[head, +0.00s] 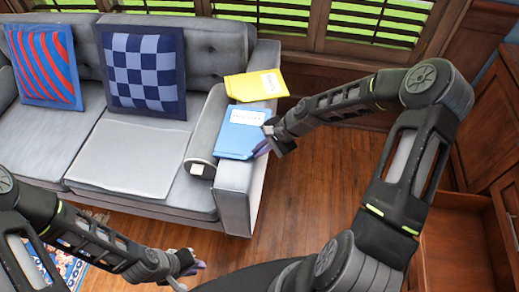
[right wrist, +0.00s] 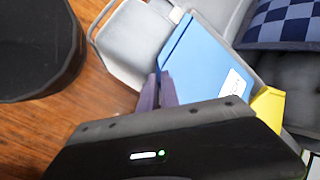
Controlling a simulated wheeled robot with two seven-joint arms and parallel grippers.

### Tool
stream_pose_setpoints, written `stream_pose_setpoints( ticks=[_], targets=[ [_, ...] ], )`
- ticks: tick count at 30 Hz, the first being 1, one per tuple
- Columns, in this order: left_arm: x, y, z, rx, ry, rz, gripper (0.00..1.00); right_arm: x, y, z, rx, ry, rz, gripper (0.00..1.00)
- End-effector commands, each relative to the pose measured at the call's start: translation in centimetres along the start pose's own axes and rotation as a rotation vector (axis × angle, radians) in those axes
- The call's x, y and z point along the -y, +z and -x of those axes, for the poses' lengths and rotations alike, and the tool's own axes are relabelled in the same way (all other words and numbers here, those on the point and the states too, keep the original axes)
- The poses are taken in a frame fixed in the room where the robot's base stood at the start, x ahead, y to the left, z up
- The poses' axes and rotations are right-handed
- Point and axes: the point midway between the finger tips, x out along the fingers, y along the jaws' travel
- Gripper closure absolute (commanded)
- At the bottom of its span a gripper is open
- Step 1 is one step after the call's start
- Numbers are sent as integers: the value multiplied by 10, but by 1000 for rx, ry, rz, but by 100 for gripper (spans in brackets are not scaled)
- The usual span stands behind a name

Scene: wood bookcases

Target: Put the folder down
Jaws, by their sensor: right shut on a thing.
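A blue folder (head: 238,135) with a white label is at the right armrest of the grey sofa. My right gripper (head: 266,148) is shut on its right edge. In the right wrist view the purple fingers (right wrist: 159,90) meet the edge of the blue folder (right wrist: 205,62). I cannot tell whether the folder rests on the armrest or is just above it. A yellow folder (head: 257,86) with a white label is behind it, at the back end of the armrest. My left gripper (head: 189,275) is low at the front, apart from the sofa; its fingers look spread and empty.
The grey sofa (head: 135,178) holds a red-and-blue cushion (head: 46,65), a checkered cushion (head: 143,72) and a grey bolster (head: 206,135) beside the blue folder. An open wooden drawer (head: 450,238) is at the right. The wooden floor (head: 305,195) right of the sofa is clear.

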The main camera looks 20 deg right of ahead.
Motion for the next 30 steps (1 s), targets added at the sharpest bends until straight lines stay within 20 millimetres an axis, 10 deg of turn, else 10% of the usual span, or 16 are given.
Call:
stream_pose_setpoints(
  ticks=[6,14,30],
  targets=[
    [0,0,-1,0,0,0,81,0,0,-1,0,0,1,100],
    [0,0,0,0,0,0,81,0,0,0,0,0,1,73],
    [0,0,0,0,0,0,81,1,-1,25,-4,-2,-1,72]
  ],
)
